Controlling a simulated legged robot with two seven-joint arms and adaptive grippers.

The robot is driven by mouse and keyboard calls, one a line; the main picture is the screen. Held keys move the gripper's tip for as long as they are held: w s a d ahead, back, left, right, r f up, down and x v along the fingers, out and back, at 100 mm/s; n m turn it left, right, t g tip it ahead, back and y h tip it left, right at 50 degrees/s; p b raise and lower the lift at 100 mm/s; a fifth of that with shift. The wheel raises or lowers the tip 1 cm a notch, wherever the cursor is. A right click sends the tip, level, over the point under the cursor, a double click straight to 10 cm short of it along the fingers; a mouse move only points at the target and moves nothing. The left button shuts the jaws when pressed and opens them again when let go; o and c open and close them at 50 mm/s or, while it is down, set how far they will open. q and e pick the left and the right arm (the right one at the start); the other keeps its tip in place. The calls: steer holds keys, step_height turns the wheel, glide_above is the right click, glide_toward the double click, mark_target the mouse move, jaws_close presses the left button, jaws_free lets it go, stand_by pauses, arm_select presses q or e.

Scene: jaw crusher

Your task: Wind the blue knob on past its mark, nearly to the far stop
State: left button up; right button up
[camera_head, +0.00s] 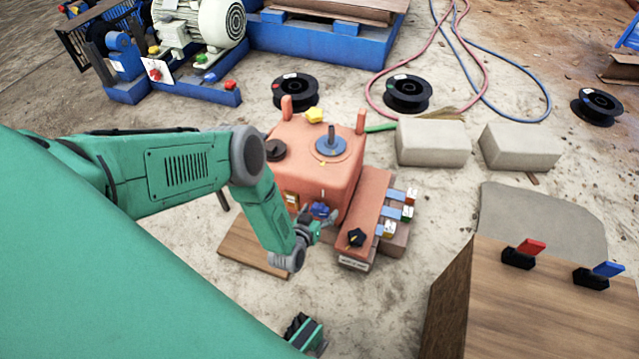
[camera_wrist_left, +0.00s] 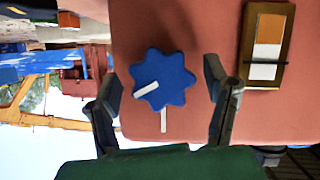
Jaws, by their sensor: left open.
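The blue knob (camera_wrist_left: 165,80) is lobed and sits on the front face of the salmon-red machine housing (camera_head: 300,160). In the wrist view its white pointer stripe points to the lower left. A white mark (camera_wrist_left: 163,121) on the housing lies straight below the knob, so stripe and mark are not in line. The knob also shows small in the head view (camera_head: 320,209). My left gripper (camera_wrist_left: 162,82) is open, with one finger on each side of the knob and a visible gap on both sides.
A side box with a black star knob (camera_head: 356,237) and several small blocks adjoins the housing. A blue dial (camera_head: 330,146) tops it. A wooden box (camera_head: 560,300) with red and blue levers stands right.

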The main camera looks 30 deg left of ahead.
arm_select(q)
steer(key=shift+w, duration=0.15)
steer(key=shift+a, duration=0.1)
steer(key=shift+c, duration=1.3)
steer(key=shift+a+f, duration=0.1)
steer(key=c, duration=0.9)
